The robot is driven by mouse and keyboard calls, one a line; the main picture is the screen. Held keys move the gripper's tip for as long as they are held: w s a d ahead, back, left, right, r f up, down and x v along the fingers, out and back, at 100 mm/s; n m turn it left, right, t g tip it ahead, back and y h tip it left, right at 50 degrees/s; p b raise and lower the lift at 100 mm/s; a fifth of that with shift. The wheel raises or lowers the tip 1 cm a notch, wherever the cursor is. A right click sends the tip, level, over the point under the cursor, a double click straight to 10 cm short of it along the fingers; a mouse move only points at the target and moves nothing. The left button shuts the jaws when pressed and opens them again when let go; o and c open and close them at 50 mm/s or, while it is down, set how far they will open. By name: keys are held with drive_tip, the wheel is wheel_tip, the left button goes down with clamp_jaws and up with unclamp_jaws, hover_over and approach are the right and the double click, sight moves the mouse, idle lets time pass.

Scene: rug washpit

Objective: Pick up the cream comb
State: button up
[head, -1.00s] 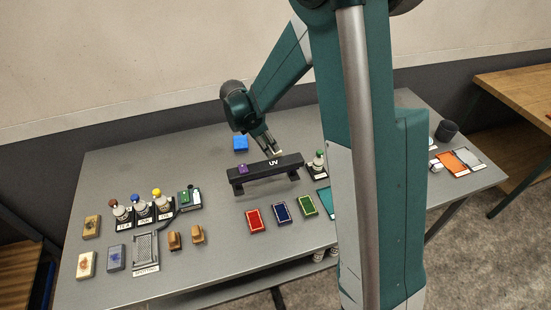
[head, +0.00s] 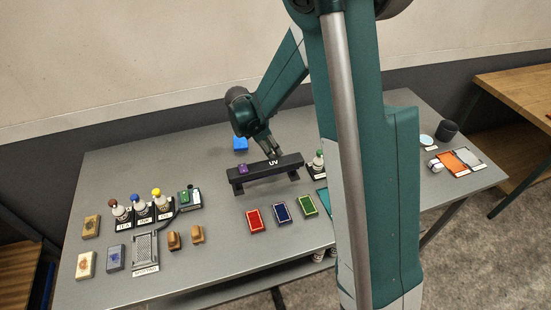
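My gripper (head: 274,154) points down at the table just behind the black UV bar (head: 264,172). Its fingertips are small and partly covered by the bar's top edge, so I cannot tell whether they are apart or closed. I cannot make out a cream comb in the head view now; it may be hidden behind the bar, the fingers or my arm.
A blue block (head: 240,144) lies behind the bar, and a purple item (head: 243,168) sits at its left end. Red (head: 255,220), blue (head: 281,211) and green (head: 307,205) pads lie in front. Bottles (head: 142,208) stand left.

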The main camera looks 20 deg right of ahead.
drive_tip(key=shift+x, duration=2.4)
drive_tip(key=shift+d, duration=0.1)
clamp_jaws()
